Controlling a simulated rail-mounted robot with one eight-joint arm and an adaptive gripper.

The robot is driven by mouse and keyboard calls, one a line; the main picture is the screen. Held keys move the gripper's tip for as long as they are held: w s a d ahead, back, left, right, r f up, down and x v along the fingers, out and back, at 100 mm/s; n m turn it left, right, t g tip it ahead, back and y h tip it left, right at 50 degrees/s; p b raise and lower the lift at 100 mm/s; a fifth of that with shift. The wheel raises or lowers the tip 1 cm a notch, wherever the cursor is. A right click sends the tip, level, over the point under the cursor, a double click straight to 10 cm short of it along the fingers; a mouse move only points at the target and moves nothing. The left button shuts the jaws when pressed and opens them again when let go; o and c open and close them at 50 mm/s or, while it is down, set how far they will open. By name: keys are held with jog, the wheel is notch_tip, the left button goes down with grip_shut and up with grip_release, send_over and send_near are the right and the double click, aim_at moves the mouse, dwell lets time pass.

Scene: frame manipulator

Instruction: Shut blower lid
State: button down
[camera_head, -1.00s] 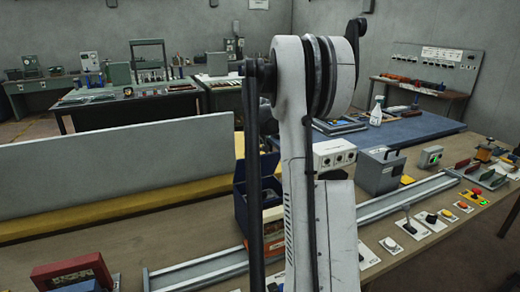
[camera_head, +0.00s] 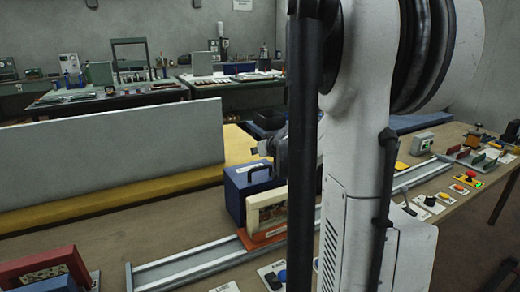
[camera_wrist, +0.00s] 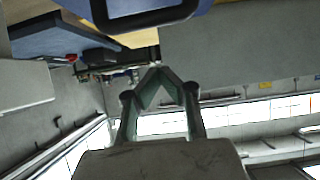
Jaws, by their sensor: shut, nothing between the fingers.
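A blue box (camera_head: 247,196) with a dark handle and a white label on top stands on the bench, left of my arm in the head view. Its top looks down flat, but any small gap cannot be seen; I cannot tell for sure that it is the blower. My gripper shows in the wrist view (camera_wrist: 161,74), its fingertips together and empty. A blue-edged dark loop (camera_wrist: 150,18) shows at the top of that view, apart from the fingertips. In the head view, my white arm hides much of the bench.
A cream-framed panel on a reddish base (camera_head: 266,213) stands right in front of the blue box. A metal rail (camera_head: 190,262) runs along the bench. A red-framed item (camera_head: 45,268) is at the lower left. Switches and buttons (camera_head: 468,180) line the right side.

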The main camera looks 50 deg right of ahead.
jog(key=shift+s+a+f+b, duration=0.25)
jog(key=shift+s+f+b, duration=0.3)
jog(key=shift+f, duration=0.35)
jog(key=shift+s+a+f+b, duration=0.25)
jog(key=shift+s+f+b, duration=0.35)
jog(key=shift+f, duration=0.25)
jog(key=shift+s+a+f+b, duration=0.25)
jog(key=shift+s+f+b, duration=0.3)
jog(key=shift+f, duration=0.35)
notch_tip(320, 180, up, 5)
jog(key=p, duration=0.3)
send_near(260, 168)
jog(key=shift+s+f, duration=0.25)
jog(key=shift+s, duration=0.3)
